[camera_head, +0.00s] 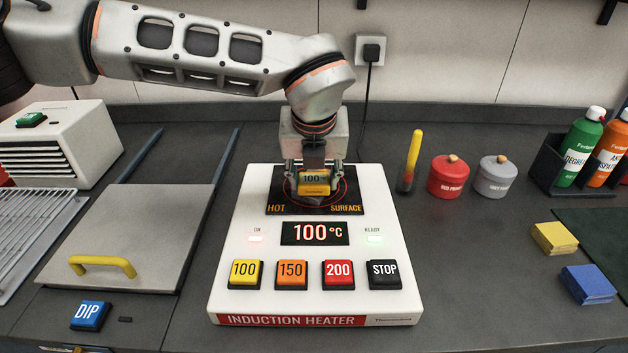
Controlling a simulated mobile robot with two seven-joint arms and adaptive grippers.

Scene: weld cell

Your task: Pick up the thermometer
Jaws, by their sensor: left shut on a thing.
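My left gripper (314,185) points down over the hot surface of the white induction heater (225,245). It is shut on a small dark and yellow piece marked 100 (315,179), at or just above the dark hot plate (286,205); the fingers partly hide it, and I cannot tell whether it touches the plate. I cannot tell for sure which thing is the thermometer. A slim yellow stick (414,150) stands upright, slightly tilted, in a dark holder (406,182) right of the heater, apart from my gripper. My right gripper is not in view.
Red (448,179) and grey (495,179) pots stand right of the stick. A bottle rack (545,170) is at far right. A lidded tank (130,220) lies left.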

